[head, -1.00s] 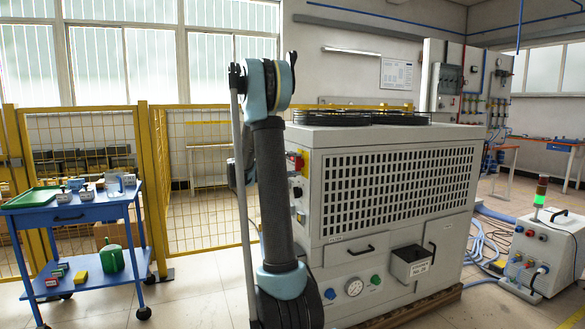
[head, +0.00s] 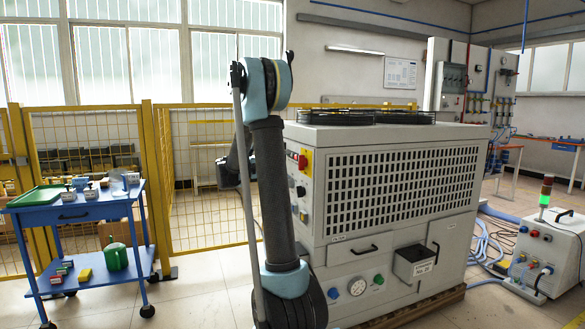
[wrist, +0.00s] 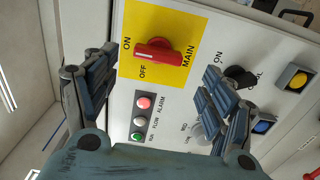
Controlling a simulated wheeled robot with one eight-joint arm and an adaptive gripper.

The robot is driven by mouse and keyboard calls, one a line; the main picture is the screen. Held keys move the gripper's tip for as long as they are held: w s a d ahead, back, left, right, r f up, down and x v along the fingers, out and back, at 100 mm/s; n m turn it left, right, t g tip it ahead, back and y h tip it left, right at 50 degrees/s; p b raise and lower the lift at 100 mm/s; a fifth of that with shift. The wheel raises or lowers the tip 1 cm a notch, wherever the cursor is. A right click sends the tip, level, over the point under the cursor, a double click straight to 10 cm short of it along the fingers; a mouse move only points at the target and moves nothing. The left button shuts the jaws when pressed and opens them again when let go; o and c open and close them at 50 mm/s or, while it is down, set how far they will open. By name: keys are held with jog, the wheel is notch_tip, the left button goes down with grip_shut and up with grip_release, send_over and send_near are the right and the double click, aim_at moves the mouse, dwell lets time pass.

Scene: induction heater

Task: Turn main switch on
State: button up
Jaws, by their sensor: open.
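The main switch is a red knob (wrist: 155,50) on a yellow plate (wrist: 195,22) marked ON, OFF and MAIN. The wrist view shows these labels turned sideways; I cannot tell for sure which mark the knob points to. In the head view the red knob (head: 303,161) is on the narrow left side of the large grey machine (head: 400,235). My gripper (wrist: 158,66) is open and empty, with one finger on each side of the knob in the wrist view. In the head view my gripper (head: 222,173) is left of the panel, apart from it and partly behind my arm.
A blue cart (head: 75,212) and yellow fence (head: 205,180) stand at the left. Floor between is clear.

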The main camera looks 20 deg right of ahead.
jog(key=a, duration=0.6)
jog(key=shift+s, duration=0.15)
